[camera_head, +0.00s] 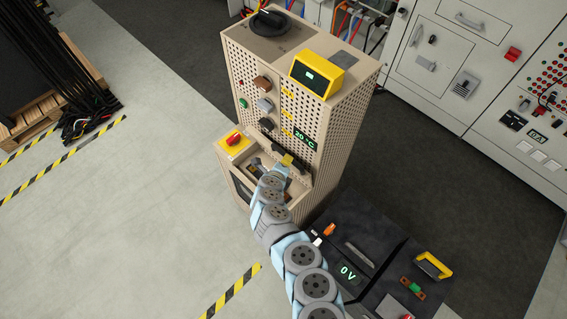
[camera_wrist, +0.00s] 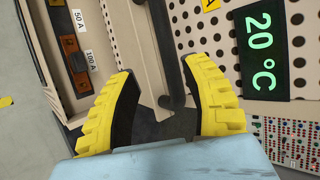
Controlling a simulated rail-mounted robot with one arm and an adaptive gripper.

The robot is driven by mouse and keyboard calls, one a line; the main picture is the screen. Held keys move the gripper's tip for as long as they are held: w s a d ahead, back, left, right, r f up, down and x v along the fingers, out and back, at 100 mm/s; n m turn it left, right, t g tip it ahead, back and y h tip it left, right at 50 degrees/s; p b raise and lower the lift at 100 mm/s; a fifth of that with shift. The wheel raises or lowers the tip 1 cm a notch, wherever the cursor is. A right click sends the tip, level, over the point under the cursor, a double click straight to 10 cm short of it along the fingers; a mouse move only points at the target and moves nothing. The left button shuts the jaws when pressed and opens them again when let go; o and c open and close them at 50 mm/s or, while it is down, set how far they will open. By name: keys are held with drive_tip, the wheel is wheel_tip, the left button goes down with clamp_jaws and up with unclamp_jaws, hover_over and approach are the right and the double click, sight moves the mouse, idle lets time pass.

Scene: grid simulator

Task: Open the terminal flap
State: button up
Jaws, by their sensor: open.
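A beige perforated cabinet (camera_head: 334,123) stands upright in the head view. A black bar handle (camera_head: 300,164) runs along its front, below the green 20 °C display; it also shows in the wrist view (camera_wrist: 163,40). Beside the handle, a beige panel edge (camera_wrist: 125,38) borders a recess with terminals marked 50 A and 100 A (camera_wrist: 72,45). Which panel is the terminal flap, I cannot tell for sure. My gripper (camera_wrist: 158,72), with yellow ribbed fingers and black pads, is open. The handle lies between its fingertips in the picture, with a gap on each side; contact is not visible.
A yellow meter box (camera_head: 318,73) and a black dial (camera_head: 269,21) sit on the cabinet top. A red knob on a yellow plate (camera_head: 233,140) is left of the recess. A black bench (camera_head: 365,235) with a 0 V display stands at lower right.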

drive_tip(key=shift+r, duration=0.75)
drive_tip(key=shift+r, duration=0.1)
